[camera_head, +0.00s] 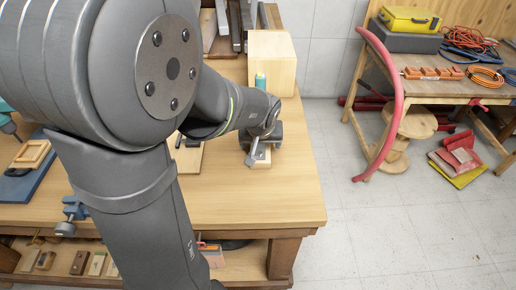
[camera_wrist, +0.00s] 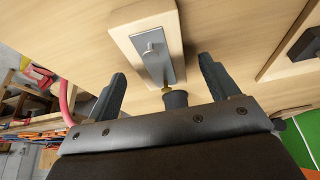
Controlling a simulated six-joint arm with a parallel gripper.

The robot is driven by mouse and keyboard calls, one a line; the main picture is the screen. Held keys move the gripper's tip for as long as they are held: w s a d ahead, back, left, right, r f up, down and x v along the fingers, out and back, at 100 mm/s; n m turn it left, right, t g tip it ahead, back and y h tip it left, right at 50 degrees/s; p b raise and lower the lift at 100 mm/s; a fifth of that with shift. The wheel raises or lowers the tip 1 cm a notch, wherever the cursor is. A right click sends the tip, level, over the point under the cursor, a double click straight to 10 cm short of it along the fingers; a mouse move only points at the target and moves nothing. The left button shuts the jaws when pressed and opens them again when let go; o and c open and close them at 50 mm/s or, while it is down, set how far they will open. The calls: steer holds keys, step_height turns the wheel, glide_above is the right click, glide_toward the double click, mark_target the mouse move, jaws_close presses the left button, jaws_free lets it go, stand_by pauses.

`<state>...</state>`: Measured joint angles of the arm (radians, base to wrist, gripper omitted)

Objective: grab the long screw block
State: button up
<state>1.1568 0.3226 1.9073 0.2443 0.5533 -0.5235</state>
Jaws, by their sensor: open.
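The long screw block is a pale wooden block (camera_wrist: 120,17) with a grey metal plate and a bolt-like piece standing up from it, seen at the upper middle of the wrist view. In the head view a small part of the block (camera_head: 262,163) shows beneath my gripper (camera_head: 258,153) on the workbench. In the wrist view my gripper (camera_wrist: 161,68) is open, its two dark fingers apart, one toward each side of the block's near end. Nothing is held between them. I cannot tell whether either finger touches the block.
The wooden workbench (camera_head: 240,205) has clear room in front and right of the block. Another board (camera_head: 187,158) with a metal fitting lies to the left. A large pale wooden box (camera_head: 272,62) and a teal-topped item (camera_head: 260,80) stand behind. The bench's right edge is close.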

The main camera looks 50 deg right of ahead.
steer(key=shift+x, duration=0.9)
steer(key=c, duration=1.1)
steer(key=shift+c, duration=0.2)
steer(key=shift+r, duration=0.1)
